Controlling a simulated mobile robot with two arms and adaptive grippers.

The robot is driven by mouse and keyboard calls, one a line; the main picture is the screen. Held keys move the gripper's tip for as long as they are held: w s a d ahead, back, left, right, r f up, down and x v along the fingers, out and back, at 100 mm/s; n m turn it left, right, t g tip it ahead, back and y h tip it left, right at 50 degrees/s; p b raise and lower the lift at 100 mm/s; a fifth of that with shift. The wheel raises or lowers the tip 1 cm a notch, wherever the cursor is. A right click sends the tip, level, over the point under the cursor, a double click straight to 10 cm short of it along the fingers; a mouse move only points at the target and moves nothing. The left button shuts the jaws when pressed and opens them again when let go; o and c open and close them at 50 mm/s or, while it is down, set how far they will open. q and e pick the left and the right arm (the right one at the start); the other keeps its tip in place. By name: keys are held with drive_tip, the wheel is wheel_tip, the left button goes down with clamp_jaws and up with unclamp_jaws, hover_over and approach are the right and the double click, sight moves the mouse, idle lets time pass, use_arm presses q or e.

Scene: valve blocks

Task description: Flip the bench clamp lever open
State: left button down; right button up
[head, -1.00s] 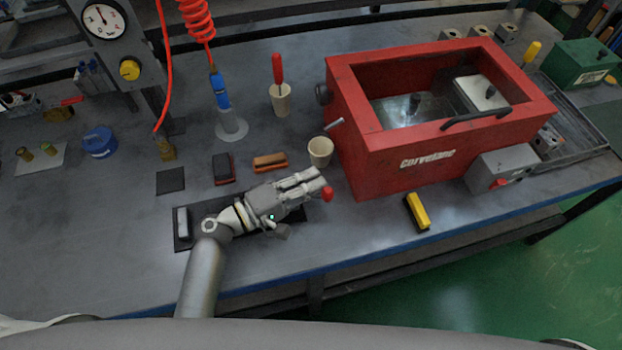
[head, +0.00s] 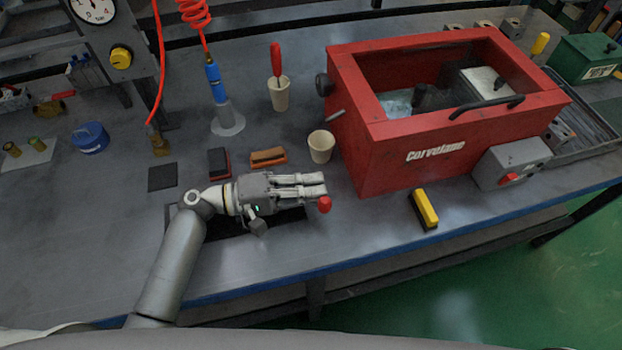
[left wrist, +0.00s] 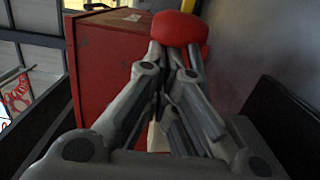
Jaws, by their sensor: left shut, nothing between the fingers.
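The clamp lever's red knob (head: 324,205) shows just below my left fingertips in the head view. In the left wrist view the red knob (left wrist: 180,28) is large, right at the far end of the fingers. My left gripper (head: 321,184) is shut with nothing held, its fingers pointing right above the bench; it also shows in the left wrist view (left wrist: 172,62). The knob looks touching or very close; I cannot tell which. The lever's arm and clamp body are mostly hidden by my gripper. A dark base plate (head: 222,250) shows under it. My right gripper is not in view.
A red cabinet (head: 410,175) stands right of my gripper. A beige cup (head: 320,148) and a brown brush (head: 268,156) stand behind it. A yellow-and-black block (head: 424,209) lies near the bench's front edge. The bench in front of the gripper is clear.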

use_arm(q)
drive_tip(key=shift+s+a+b, duration=0.2)
drive_tip(key=shift+s+b, duration=0.2)
drive_tip(key=shift+s, duration=0.85)
drive_tip(key=shift+a, duration=0.2)
drive_tip(key=v, duration=1.1)
drive_tip(key=shift+s+a, duration=0.15)
drive_tip(key=shift+a, duration=0.25)
